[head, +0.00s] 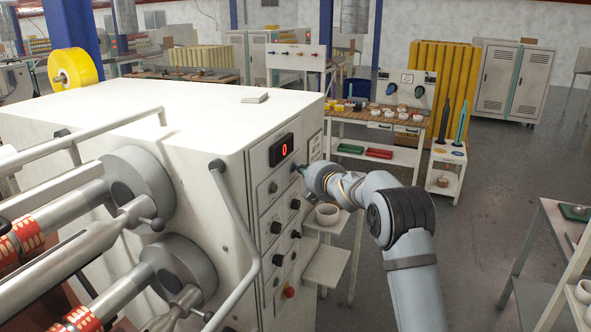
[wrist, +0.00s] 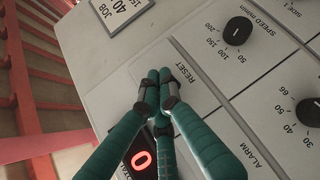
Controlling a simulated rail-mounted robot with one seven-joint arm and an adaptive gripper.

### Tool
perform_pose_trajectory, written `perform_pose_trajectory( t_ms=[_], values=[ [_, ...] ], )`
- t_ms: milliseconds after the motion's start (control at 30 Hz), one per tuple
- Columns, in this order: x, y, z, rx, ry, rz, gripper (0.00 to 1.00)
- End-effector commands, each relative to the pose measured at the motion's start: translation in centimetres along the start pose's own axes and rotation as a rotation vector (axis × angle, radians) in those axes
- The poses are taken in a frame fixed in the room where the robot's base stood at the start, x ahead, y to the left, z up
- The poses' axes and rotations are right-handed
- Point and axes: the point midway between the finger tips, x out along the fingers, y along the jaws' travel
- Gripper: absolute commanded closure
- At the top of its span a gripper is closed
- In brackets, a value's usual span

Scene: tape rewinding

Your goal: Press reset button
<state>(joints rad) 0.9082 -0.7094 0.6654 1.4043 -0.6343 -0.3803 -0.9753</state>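The machine's control panel (head: 270,210) is on the right face of the white cabinet in the head view. In the wrist view, the RESET label (wrist: 187,71) is printed on the panel right beside my fingertips. The button itself cannot be seen; my fingers cover that area. My gripper (wrist: 158,80) has green fingers drawn together at the tips, with nothing visible held. In the head view my gripper (head: 298,168) is at the panel, just right of the red-digit counter (head: 283,150), which reads 0. I cannot tell whether the fingertips touch the panel.
In the wrist view a SPEED knob (wrist: 238,31) and an ALARM-side knob (wrist: 310,111) lie to the right. A curved handle bar (head: 238,235) stands out from the cabinet. Floor at right is partly clear.

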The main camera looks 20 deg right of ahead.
Motion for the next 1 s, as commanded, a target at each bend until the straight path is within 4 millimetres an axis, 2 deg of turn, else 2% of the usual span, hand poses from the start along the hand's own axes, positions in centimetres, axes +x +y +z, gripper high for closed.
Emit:
perform_pose_trajectory(
  t_ms=[467, 1000],
  values=[
    [0.1, 0.1, -0.2, -0.001, 0.002, 0.002, 1.00],
    [-0.9, -0.3, 0.8, -0.001, 0.001, 0.001, 1.00]
  ],
)
